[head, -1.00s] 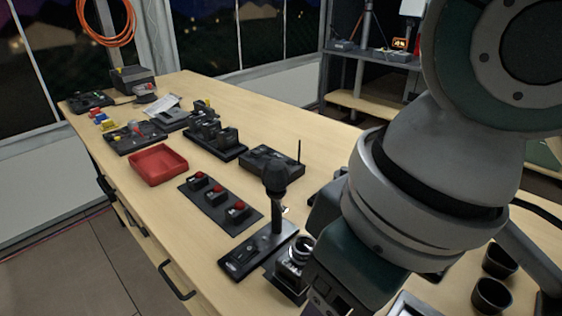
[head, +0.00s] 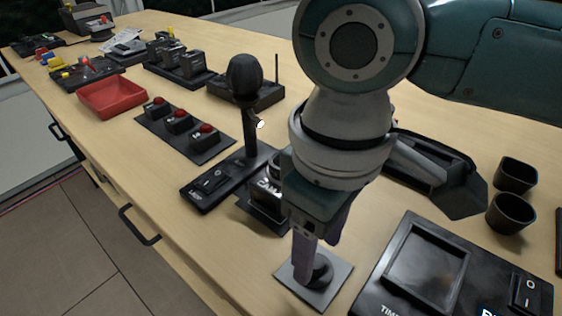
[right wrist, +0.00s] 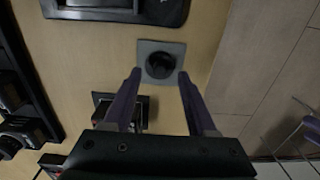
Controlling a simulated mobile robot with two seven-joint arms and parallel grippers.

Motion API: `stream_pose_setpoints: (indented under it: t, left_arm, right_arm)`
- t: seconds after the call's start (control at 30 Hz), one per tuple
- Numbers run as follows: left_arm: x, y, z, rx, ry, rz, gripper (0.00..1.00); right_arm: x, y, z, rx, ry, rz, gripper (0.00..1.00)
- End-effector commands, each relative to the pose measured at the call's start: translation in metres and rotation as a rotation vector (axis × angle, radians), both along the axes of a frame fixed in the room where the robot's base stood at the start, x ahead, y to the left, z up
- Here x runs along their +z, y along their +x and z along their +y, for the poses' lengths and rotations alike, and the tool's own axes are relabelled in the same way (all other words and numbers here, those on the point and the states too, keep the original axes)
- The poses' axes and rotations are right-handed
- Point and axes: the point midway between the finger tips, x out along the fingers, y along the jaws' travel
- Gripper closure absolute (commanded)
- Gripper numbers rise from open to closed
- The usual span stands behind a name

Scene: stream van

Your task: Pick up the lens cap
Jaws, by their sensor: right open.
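The lens cap (head: 321,272) is a small round black piece on a square grey mat (head: 338,284) near the table's front edge. In the right wrist view the lens cap (right wrist: 160,66) lies on the mat (right wrist: 145,49), just past and between the fingertips. My right gripper (head: 303,272) points down over the mat, and its purple fingers partly hide the cap in the head view. In the right wrist view the right gripper (right wrist: 160,76) is open with nothing between its fingers.
A camera (head: 264,200) stands just left of the mat, near a microphone on a base (head: 228,181). A black device with a screen (head: 440,255) lies to the right. Two black cups (head: 511,213) stand behind it.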

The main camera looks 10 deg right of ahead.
Motion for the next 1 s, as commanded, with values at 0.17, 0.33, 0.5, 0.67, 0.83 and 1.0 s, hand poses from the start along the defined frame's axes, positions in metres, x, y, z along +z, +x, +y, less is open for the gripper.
stream_pose_setpoints:
  t: [0.17, 0.33, 0.5, 0.67, 0.83, 1.0]
  left_arm:
    - [-0.005, 0.000, 0.001, -0.003, 0.004, 0.000, 0.50]
    - [-0.005, 0.000, 0.002, -0.006, 0.008, 0.001, 0.50]
    - [-0.005, 0.000, 0.002, -0.005, 0.009, 0.001, 0.50]
    - [-0.005, 0.000, 0.002, -0.006, 0.008, 0.001, 0.50]
    - [-0.005, 0.000, 0.002, -0.006, 0.008, 0.001, 0.50]
    - [-0.005, 0.000, 0.001, -0.004, 0.005, 0.001, 0.50]
  right_arm:
    - [-0.021, 0.000, 0.000, -0.001, 0.001, -0.001, 0.43]
    - [-0.023, 0.000, 0.000, 0.000, 0.002, -0.002, 0.43]
    - [-0.022, 0.000, 0.000, 0.000, 0.002, -0.002, 0.54]
    - [-0.022, 0.000, 0.000, 0.000, 0.002, -0.002, 0.72]
    - [-0.022, 0.000, 0.000, 0.000, 0.002, -0.002, 0.91]
    - [-0.022, 0.000, 0.000, 0.000, 0.001, -0.003, 1.00]
